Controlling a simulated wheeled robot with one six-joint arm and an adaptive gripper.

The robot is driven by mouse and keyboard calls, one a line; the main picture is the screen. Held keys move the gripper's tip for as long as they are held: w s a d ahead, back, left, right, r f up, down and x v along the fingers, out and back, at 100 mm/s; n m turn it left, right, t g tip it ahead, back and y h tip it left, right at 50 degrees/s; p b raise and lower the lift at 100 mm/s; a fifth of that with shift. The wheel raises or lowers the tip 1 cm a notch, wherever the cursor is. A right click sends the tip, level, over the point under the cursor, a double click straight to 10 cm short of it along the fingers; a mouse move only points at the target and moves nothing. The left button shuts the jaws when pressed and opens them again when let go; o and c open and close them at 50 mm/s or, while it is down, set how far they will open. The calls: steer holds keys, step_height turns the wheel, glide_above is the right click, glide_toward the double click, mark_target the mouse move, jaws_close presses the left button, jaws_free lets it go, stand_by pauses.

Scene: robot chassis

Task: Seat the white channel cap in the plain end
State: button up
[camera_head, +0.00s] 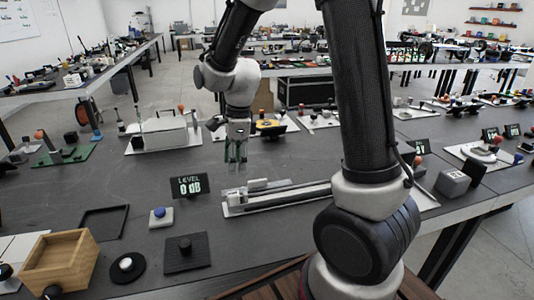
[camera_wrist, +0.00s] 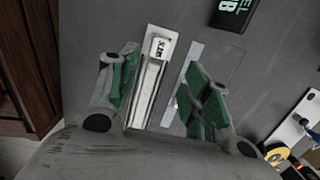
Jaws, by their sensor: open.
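A long pale channel (camera_head: 275,199) lies on a white plate on the dark table. In the wrist view the channel (camera_wrist: 147,92) runs between my fingers, with a white block bearing dark, unreadable marks (camera_wrist: 160,48) at its far end. I cannot tell whether this block is the cap or part of the channel. A small pale piece (camera_head: 258,184) shows behind the channel in the head view. My gripper (camera_head: 236,163) is open and empty above the left part of the channel. Its green fingers (camera_wrist: 162,60) stand apart on either side, partly hiding the channel's surroundings.
A black sign reading LEVEL 0 dB (camera_head: 188,187) stands behind and left of the channel.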

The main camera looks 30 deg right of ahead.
steer(key=s+d+r+n+t, duration=0.2)
steer(key=s+d+r+n, duration=0.4)
steer(key=s+n, duration=0.4)
steer(key=s+d+r+n+t+h, duration=0.1)
steer(key=s+d+r+n+t, duration=0.1)
steer(key=s+d+r+n, duration=0.5)
steer(key=s+r+n, duration=0.2)
steer(key=s+n, duration=0.1)
steer(key=shift+s+d+r, duration=0.25)
steer(key=shift+s+r, duration=0.05)
steer(key=shift+s, duration=0.1)
